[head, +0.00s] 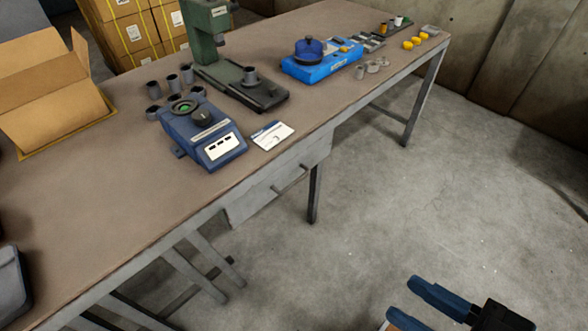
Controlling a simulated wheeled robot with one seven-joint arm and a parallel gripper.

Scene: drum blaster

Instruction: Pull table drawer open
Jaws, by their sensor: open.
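The grey table drawer (251,204) hangs under the front edge of the long brown-topped table (90,213). Its front looks flush with the table's edge, and a bar handle (290,180) sticks out from it. My gripper (398,300) is at the bottom right of the head view, over the concrete floor. Its two blue fingers are spread apart with nothing between them. It is well apart from the drawer and handle, in front of the table and lower in the picture.
On the table stand a blue device (203,133), a white card (272,135), a green press (212,60), a bright blue unit (322,62), small metal cups and an open cardboard box (50,95). Grey table legs (315,193) stand below. The floor (440,200) in front is clear.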

